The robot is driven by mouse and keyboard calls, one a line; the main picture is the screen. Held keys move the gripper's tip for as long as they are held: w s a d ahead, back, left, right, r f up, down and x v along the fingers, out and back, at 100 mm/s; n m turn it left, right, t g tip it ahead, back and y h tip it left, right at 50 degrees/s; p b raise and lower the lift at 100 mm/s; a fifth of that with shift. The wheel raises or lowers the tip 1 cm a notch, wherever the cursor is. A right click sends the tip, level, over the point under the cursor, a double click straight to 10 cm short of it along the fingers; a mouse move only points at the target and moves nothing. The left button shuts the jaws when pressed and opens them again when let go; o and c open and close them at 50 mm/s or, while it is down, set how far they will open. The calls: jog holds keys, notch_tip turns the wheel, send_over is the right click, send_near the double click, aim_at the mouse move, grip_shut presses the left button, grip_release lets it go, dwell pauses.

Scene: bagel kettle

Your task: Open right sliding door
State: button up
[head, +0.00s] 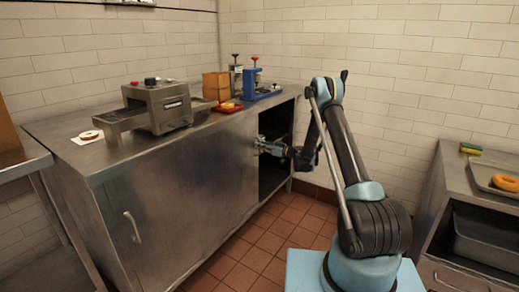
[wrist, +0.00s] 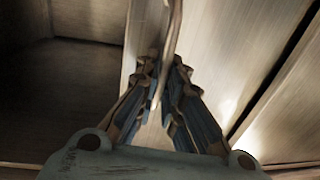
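The right sliding door (head: 228,165) is a steel panel on the front of the metal cabinet. A dark opening (head: 275,150) shows to its right, so it stands partly open. My gripper (head: 262,146) is at the door's right edge, beside the opening. In the wrist view my gripper (wrist: 164,78) has its two fingers close together on either side of a thin curved handle (wrist: 173,28), and they look shut on it. In that view the door's panel (wrist: 220,45) is on the right and the dark cabinet interior (wrist: 60,75) on the left.
The left door has its own handle (head: 132,226). A toaster machine (head: 158,105), a wooden block (head: 216,86) and a blue device (head: 258,88) stand on the cabinet's top. A counter (head: 462,185) with a tray is at the right. The tiled floor (head: 262,245) in front is clear.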

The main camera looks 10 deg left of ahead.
jog(key=o, duration=0.4)
jog(key=shift+d, duration=0.15)
jog(key=v, duration=1.1)
jog(key=shift+s+d, duration=0.1)
jog(key=shift+d, duration=0.3)
